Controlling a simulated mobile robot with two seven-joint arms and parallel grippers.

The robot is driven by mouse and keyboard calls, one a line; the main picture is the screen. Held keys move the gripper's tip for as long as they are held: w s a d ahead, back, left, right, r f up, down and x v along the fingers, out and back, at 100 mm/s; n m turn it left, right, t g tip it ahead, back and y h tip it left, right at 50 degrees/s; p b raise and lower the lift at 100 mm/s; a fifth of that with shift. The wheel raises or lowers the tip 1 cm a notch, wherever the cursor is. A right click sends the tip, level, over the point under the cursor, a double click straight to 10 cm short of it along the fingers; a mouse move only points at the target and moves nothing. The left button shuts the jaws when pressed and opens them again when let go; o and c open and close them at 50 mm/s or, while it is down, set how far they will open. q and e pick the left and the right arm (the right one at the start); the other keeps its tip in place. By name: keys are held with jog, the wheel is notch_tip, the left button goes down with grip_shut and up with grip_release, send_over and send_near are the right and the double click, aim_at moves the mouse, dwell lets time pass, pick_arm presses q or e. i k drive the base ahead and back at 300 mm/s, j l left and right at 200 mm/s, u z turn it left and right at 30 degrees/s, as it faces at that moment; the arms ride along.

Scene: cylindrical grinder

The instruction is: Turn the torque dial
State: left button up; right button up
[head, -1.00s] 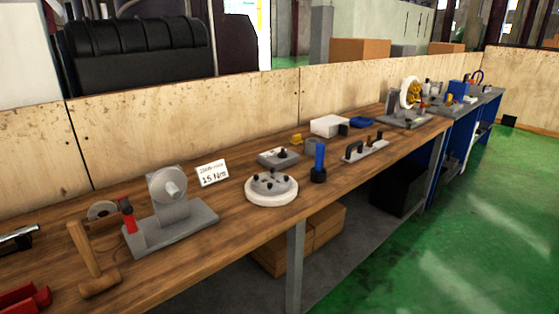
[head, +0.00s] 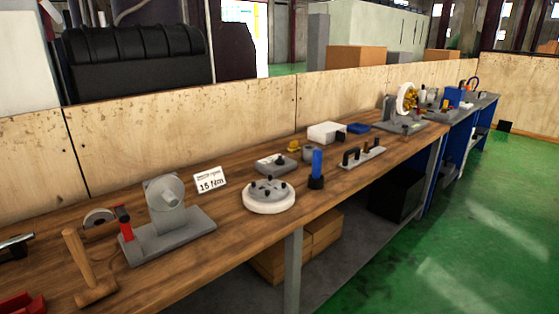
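A grey device with a round front knob (head: 170,189) stands on a flat grey base (head: 170,236) on the wooden bench, left of centre. It may be the torque dial, but I cannot read any marks on it. A small white card (head: 210,180) reading "15 Nm" stands just right of and behind it. Neither of my grippers shows in the head view.
The long wooden bench (head: 200,268) also holds a wooden mallet (head: 85,267), a white round fixture (head: 269,201), a grey block (head: 277,164), a blue-handled tool (head: 317,169) and a black-handled plate (head: 361,157). A plywood wall (head: 185,143) closes its back. Green floor on the right is clear.

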aim_at(280, 162)
jog(key=u, duration=0.35)
jog(key=i+l+u, duration=0.1)
jog(key=l+u, duration=0.15)
jog(key=u, duration=0.2)
jog(key=i+l+u, duration=0.1)
jog(key=l+u, duration=0.2)
jog(key=u, duration=0.2)
jog(key=l+u, duration=0.4)
jog(key=l, duration=0.4)
jog(key=l+u, duration=0.1)
jog(key=l, duration=0.8)
